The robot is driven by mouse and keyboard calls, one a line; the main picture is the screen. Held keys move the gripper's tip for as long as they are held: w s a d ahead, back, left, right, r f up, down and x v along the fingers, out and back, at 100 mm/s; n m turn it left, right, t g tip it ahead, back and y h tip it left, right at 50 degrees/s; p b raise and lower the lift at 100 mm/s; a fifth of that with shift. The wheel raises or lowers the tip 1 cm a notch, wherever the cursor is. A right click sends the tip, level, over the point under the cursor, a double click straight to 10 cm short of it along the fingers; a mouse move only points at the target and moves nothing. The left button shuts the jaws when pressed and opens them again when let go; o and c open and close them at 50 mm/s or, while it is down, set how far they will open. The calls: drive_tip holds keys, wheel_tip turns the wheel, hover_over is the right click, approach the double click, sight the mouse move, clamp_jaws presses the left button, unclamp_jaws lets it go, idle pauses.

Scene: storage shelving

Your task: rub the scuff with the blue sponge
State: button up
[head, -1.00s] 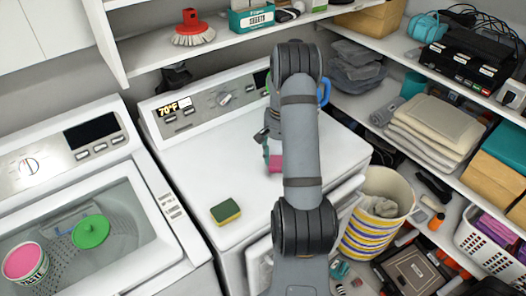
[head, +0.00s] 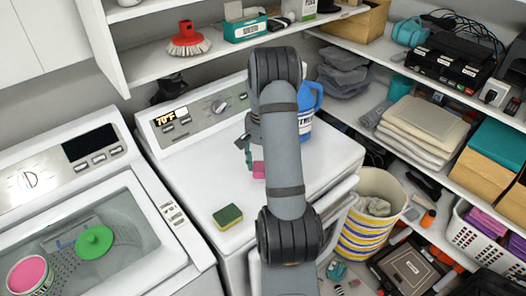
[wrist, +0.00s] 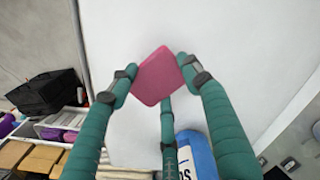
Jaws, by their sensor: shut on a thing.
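My gripper (wrist: 158,72) has teal fingers shut on a pink sponge-like block (wrist: 158,76) in the wrist view. In the head view the block (head: 258,169) shows at the left edge of my arm, over the white dryer top (head: 195,185). I cannot tell whether it touches the top. A yellow and green sponge (head: 227,217) lies near the dryer's front edge, to the left of and nearer than my gripper. I see no blue sponge and cannot make out a scuff; my arm hides part of the dryer top.
A blue jug (head: 308,112) stands on the dryer behind my arm; it shows in the wrist view too (wrist: 193,155). The open washer (head: 150,225) is at left. A shelf with a red brush (head: 188,40) hangs above. A striped basket (head: 368,225) stands at right.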

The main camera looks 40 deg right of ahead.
drive_tip(key=shift+a+r+p, duration=0.1)
drive_tip(key=shift+r+p, duration=1.35)
drive_tip(key=shift+r, duration=0.85)
